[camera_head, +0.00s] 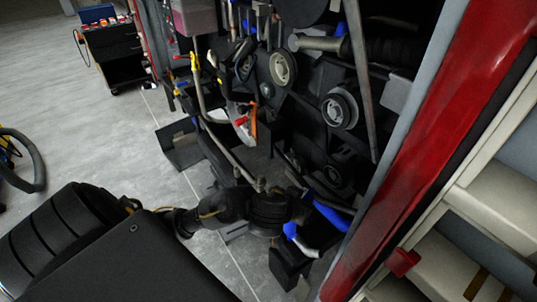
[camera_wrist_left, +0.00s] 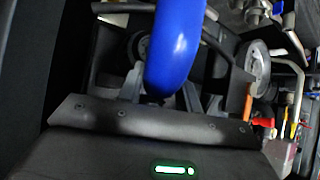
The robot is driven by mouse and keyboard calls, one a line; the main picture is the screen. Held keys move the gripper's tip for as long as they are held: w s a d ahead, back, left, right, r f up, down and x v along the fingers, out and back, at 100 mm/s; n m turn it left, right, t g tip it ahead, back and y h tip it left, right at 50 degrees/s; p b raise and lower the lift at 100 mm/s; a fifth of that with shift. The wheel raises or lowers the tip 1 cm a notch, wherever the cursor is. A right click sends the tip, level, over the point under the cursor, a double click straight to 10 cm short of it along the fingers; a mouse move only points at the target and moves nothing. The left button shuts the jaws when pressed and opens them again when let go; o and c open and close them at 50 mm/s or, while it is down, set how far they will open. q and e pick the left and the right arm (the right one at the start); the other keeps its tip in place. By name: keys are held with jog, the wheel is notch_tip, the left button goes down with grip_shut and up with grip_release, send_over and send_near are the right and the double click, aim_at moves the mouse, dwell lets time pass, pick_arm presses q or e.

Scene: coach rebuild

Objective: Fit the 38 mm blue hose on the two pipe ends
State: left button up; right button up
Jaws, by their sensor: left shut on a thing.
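My left gripper (camera_head: 302,208) reaches from the lower left into the open engine bay. In the left wrist view it (camera_wrist_left: 162,96) is shut on a thick, curved blue hose (camera_wrist_left: 177,42), which runs up out of the picture. In the head view a blue hose part (camera_head: 330,216) shows just beyond the gripper; the rest is hidden by my arm and the bay edge. A smaller blue piece (camera_head: 290,230) sits at the end of a light grey pipe (camera_head: 305,247) below the gripper. I cannot tell whether it belongs to the held hose. My right gripper is out of view.
Black pulleys (camera_head: 340,109) and grey pipes (camera_head: 214,113) crowd the bay above my gripper. A red body panel (camera_head: 415,150) bounds it on the right. A black tool cart (camera_head: 115,46) stands far back left. The grey floor (camera_head: 100,130) between is mostly clear.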

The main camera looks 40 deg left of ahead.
pick_arm(q)
jog(key=w+a+f+n+g+y+p, duration=0.2)
jog(key=w+a+f+n+y, duration=0.45)
jog(key=w+a, duration=0.25)
jog(key=w+a+n+g+y, duration=0.1)
jog(key=w+a+n+g, duration=0.15)
jog(key=a, duration=0.25)
jog(key=w+a+n+g+y+p, duration=0.1)
jog(key=a+n, duration=0.2)
jog(key=a, duration=0.1)
jog(key=w+a+n+g+y, duration=0.1)
jog(key=a+n+g, duration=0.1)
jog(key=a, duration=0.3)
jog(key=shift+f+b, duration=1.7)
jog(key=shift+f, duration=1.05)
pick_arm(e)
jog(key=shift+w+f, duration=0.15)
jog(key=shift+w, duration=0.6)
pick_arm(q)
jog(key=shift+d+f, duration=0.15)
jog(key=shift+d, duration=0.1)
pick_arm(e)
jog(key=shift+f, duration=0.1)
pick_arm(q)
jog(key=shift+f+b, duration=0.45)
jog(key=shift+b, duration=0.05)
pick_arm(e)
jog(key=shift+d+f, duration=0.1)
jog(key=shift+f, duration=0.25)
